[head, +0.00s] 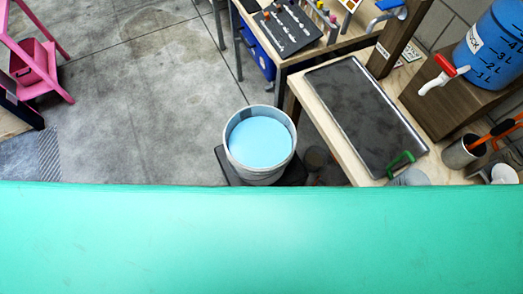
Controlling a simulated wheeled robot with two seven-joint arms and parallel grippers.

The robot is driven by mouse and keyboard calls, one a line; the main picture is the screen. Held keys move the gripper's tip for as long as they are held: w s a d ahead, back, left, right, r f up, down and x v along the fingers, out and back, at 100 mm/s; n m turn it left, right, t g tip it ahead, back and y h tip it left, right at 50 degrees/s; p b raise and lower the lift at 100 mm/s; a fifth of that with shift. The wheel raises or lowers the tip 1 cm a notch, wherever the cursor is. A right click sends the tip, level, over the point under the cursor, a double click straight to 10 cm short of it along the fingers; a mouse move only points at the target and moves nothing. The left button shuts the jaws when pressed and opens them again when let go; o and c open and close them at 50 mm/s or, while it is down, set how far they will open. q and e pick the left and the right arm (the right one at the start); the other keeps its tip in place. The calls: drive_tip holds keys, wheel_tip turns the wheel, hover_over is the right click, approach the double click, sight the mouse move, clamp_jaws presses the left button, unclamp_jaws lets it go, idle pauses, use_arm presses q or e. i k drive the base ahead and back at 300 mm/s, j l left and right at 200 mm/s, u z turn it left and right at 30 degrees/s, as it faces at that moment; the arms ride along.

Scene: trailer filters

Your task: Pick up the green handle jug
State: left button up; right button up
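The jug (410,178) with a green handle (401,160) stands at the front end of the wooden bench on the right. Its green handle shows clearly and lies over the near corner of the dark tray. The grey body shows only in part, because a broad teal surface (260,240) across the bottom of the view cuts off its lower side. Neither of my grippers shows in the head view, so I cannot see where they are relative to the jug.
A dark tray (364,115) lies on the wooden bench (336,138). A blue dispenser (492,45) with a white tap and a cup of orange-handled tools (462,152) stand right. A bucket of blue liquid (232,158) stands left of the bench. Grey floor (120,120) is open at left.

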sight(421, 172)
drive_tip(key=z, duration=1.75)
drive_tip(key=l+z, duration=0.1)
drive_tip(key=z, duration=0.2)
drive_tip(key=i, duration=0.05)
